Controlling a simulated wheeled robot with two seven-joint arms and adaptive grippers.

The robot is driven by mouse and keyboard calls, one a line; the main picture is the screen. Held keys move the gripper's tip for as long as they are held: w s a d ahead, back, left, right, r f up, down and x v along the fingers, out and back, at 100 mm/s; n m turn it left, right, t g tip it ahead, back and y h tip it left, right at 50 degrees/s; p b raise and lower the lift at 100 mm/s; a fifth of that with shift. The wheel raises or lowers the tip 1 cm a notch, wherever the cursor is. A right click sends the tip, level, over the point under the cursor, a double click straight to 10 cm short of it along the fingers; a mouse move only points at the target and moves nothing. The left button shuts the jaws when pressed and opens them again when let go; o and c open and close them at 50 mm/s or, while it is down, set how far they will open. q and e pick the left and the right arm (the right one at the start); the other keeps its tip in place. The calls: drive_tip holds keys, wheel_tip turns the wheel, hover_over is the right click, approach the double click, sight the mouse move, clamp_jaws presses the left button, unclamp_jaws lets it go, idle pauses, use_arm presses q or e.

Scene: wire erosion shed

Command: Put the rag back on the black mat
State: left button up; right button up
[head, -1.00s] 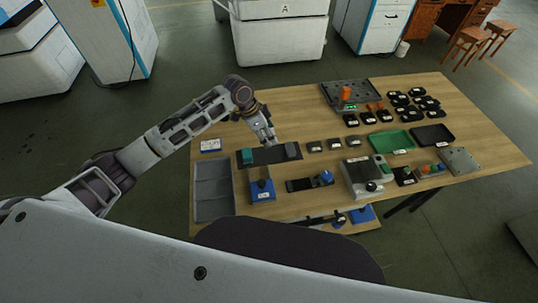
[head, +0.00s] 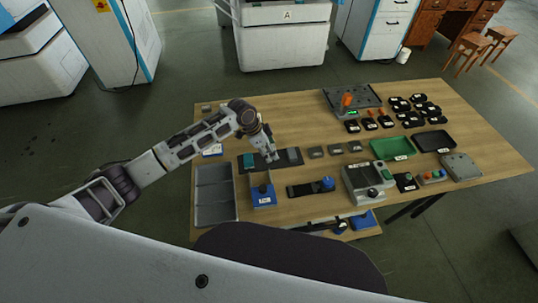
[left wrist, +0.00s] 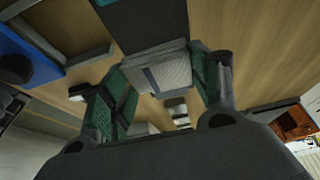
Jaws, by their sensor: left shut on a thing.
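The rag (left wrist: 165,72), a pale grey textured piece with a dark stripe, sits between the green-padded fingers of my left gripper (left wrist: 155,90) in the left wrist view. The gripper is shut on it. The black mat (head: 268,165) lies on the table's left part, and its dark surface fills the top of the left wrist view (left wrist: 140,20). In the head view my left gripper (head: 272,157) is low over the mat. A grey piece (head: 293,156) shows at the mat's right end; I cannot tell if it is the rag. Contact between rag and mat is unclear. My right gripper is out of view.
A teal block (head: 248,160) is on the mat's left end. A blue holder (head: 263,201) and a grey tray (head: 215,212) are nearer me. Small grey blocks (head: 335,150) line up to the right. Bare wood lies behind the mat.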

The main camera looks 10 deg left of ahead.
use_arm(q)
drive_tip(key=shift+f, duration=0.2)
wheel_tip(320, 180, down, 2)
drive_tip(key=shift+f, duration=0.7)
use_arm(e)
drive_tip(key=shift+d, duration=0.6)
use_arm(q)
drive_tip(key=shift+f, duration=0.15)
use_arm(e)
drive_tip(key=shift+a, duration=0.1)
